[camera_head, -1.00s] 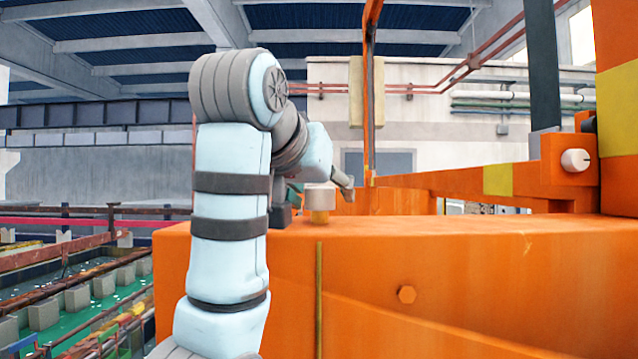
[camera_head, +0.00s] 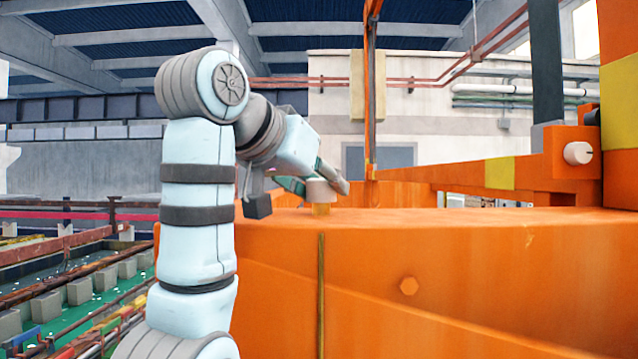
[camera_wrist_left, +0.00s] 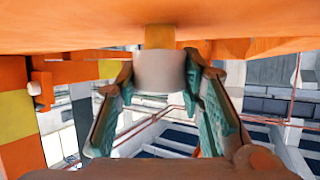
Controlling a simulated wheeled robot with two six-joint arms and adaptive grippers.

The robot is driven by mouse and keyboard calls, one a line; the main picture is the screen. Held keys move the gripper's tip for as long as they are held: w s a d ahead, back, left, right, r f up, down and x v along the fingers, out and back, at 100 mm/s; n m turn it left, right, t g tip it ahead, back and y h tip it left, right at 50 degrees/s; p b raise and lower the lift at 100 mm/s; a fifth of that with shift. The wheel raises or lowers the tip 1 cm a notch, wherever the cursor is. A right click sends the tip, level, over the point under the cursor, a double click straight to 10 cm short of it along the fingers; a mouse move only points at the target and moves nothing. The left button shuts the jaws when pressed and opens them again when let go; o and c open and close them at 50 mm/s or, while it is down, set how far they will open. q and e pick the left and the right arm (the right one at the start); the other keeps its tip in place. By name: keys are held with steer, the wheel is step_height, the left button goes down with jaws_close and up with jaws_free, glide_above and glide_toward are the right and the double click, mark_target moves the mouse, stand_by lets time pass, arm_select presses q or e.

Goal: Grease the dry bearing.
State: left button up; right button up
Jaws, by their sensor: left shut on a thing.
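A pale grease cap (camera_head: 320,190) sits on a short yellow stem (camera_head: 321,209) on top of the orange beam (camera_head: 450,235). My left gripper (camera_head: 318,187) reaches it from the left and is shut on the cap, with a finger on either side. In the left wrist view the cap (camera_wrist_left: 160,72) is between the two green-padded fingers (camera_wrist_left: 160,80), with the yellow stem (camera_wrist_left: 160,36) against the beam. A thin brass-coloured line (camera_head: 321,290) runs down the beam's face below the cap. Which bearing is dry cannot be told. My right gripper is out of view.
A second pale knob (camera_head: 578,153) sticks out of an orange block at the right. An orange upright (camera_head: 371,110) rises behind the beam. An orange and yellow column (camera_head: 618,110) stands at the right edge. Railings and green tanks (camera_head: 75,320) lie lower left.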

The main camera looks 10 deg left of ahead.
arm_select(q)
steer(key=m+g+h, duration=0.2)
steer(key=m+h, duration=0.1)
steer(key=m+g+h, duration=0.2)
steer(key=m, duration=0.1)
steer(key=shift+a+h, duration=0.1)
steer(key=shift+h, duration=0.3)
steer(key=shift+r+m+g+h, duration=0.1)
steer(key=shift+m+g+h, duration=0.5)
steer(key=shift+m+g, duration=0.3)
steer(key=shift+m+h, duration=0.3)
steer(key=shift+f+g, duration=0.2)
steer(key=shift+g, duration=0.2)
steer(key=o, duration=1.2)
steer(key=shift+w+d, duration=0.1)
steer(key=shift+d, duration=0.1)
